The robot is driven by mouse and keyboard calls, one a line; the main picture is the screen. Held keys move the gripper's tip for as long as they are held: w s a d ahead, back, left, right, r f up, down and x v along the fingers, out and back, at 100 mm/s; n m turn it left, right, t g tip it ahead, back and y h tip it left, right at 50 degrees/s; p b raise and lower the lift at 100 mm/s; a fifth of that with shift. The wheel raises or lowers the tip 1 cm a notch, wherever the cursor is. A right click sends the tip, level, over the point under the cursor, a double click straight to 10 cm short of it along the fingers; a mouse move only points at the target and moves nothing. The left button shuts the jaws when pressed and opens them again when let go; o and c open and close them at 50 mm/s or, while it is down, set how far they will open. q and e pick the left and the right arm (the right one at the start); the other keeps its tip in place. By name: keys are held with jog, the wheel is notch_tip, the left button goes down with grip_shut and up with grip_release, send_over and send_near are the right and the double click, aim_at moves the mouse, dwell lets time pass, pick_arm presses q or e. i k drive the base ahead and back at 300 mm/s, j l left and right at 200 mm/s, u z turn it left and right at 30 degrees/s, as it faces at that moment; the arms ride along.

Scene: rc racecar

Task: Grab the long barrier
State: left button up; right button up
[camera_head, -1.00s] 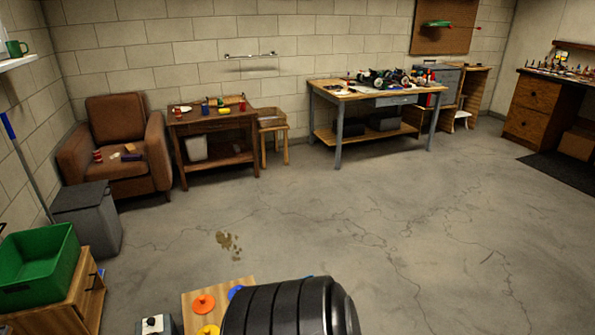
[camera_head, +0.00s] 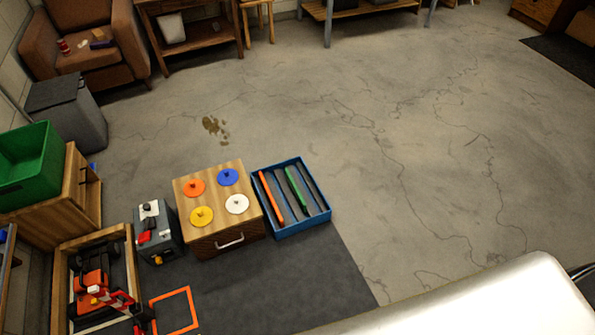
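A blue tray (camera_head: 300,227) with narrow slots sits on the floor near the middle. An orange bar (camera_head: 271,197) lies in a left slot and a green bar (camera_head: 296,190) lies to its right. Both are long and thin; the orange one looks slightly longer. No label shows which is the long barrier. Neither of my grippers is in view. A pale link of my arm crosses the bottom right.
A wooden box (camera_head: 222,237) with coloured discs stands left of the tray. Further left are a grey box (camera_head: 157,235), a wooden crate (camera_head: 62,290) holding an orange car, and a green bin (camera_head: 28,170). Dark mat (camera_head: 320,280) lies in front; floor to the right is clear.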

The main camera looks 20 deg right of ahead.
aim_at(270, 196)
jog(key=i+j+z, duration=0.35)
jog(key=j, duration=0.2)
jog(key=i+j+z, duration=0.2)
jog(key=j+z, duration=0.2)
jog(key=j, duration=0.2)
